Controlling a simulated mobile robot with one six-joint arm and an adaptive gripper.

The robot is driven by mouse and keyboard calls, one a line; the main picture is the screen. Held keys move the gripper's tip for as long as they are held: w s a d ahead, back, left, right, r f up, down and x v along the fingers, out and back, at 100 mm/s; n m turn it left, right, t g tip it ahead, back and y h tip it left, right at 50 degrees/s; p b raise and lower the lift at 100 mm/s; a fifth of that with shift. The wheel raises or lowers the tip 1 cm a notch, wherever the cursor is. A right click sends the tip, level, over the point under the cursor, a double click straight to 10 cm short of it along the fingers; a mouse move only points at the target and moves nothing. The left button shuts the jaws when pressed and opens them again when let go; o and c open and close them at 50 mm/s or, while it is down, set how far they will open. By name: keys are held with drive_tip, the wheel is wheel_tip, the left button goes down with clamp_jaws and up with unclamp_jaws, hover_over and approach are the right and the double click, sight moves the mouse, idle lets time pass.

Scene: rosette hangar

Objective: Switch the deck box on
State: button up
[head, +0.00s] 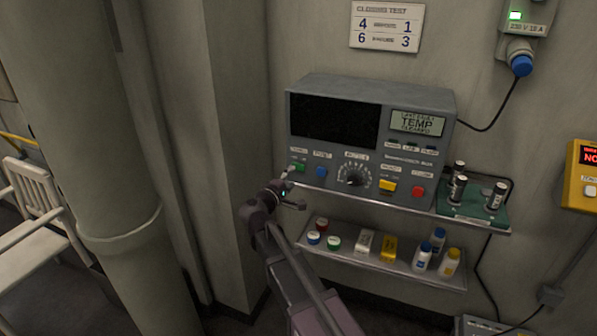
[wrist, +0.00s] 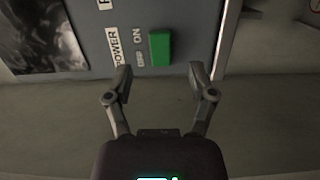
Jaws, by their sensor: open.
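The deck box (head: 440,160) is a grey console on a wall shelf, with a dark screen and a small display that reads TEMP. Its green POWER switch (head: 298,167) is at the lower left of the front. In the wrist view the green switch (wrist: 160,48) sits beside the words POWER and ON. Which way it is set I cannot tell. My gripper (wrist: 161,70) is open and empty, its fingertips on either side of the switch's line and just short of it. In the head view my gripper (head: 294,188) is at the box's lower left corner.
A blue button (head: 321,172), a dial (head: 354,174), a yellow switch (head: 388,186) and a red button (head: 418,192) share the panel. A green tray (head: 470,216) with dark cylinders stands to the right. A lower shelf (head: 400,270) holds bottles and small containers. A pillar (head: 110,160) stands left.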

sight(301, 168)
drive_tip(key=shift+x, duration=2.5)
clamp_jaws()
